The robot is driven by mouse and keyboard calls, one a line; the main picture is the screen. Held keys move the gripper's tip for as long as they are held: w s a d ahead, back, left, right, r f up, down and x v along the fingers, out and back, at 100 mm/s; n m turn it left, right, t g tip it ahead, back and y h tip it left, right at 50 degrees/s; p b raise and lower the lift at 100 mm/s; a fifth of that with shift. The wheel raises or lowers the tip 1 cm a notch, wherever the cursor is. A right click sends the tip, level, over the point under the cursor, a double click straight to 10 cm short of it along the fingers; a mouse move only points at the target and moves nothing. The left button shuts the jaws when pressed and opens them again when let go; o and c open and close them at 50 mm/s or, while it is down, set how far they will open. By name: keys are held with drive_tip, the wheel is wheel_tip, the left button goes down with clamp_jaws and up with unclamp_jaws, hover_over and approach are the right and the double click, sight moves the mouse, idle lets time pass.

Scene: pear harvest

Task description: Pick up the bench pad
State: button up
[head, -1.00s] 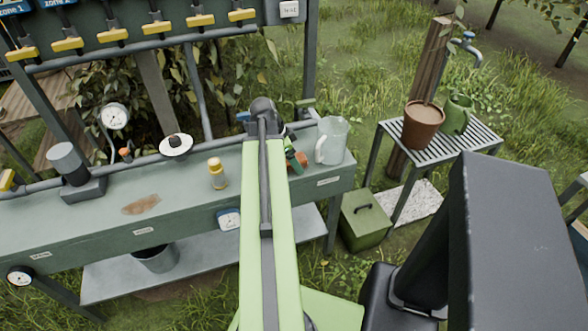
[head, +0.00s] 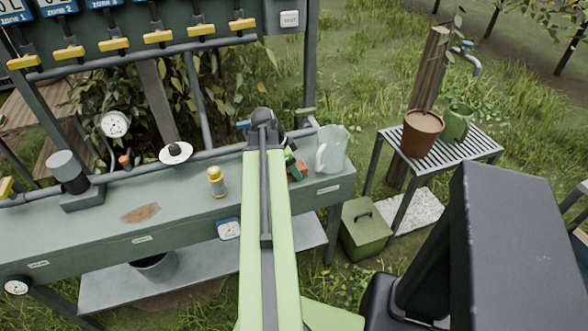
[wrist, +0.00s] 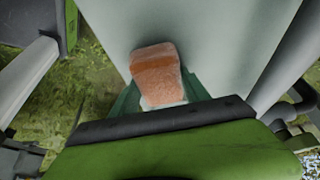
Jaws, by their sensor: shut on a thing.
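The bench pad, an orange-brown block with a paler lower edge, shows in the wrist view (wrist: 157,72) against a pale grey-green surface. It sticks out past the dark bar of my gripper (wrist: 160,101), which is shut on its near end. In the head view a small reddish-brown part of the pad (head: 298,171) shows beside my gripper (head: 291,163), at the right end of the bench (head: 190,215). My arm hides much of the gripper there. I cannot tell whether the pad touches the bench top.
A clear jug (head: 332,149) stands close to the right of the pad. A yellow-capped bottle (head: 217,183) stands left of my arm. A slatted table (head: 455,151) holds a brown pot (head: 421,135) and a green jug (head: 456,122). A green box (head: 364,230) sits on the grass.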

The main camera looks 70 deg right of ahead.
wheel_tip(320, 180, up, 10)
drive_tip(key=p, duration=1)
drive_tip(key=shift+r, duration=0.1)
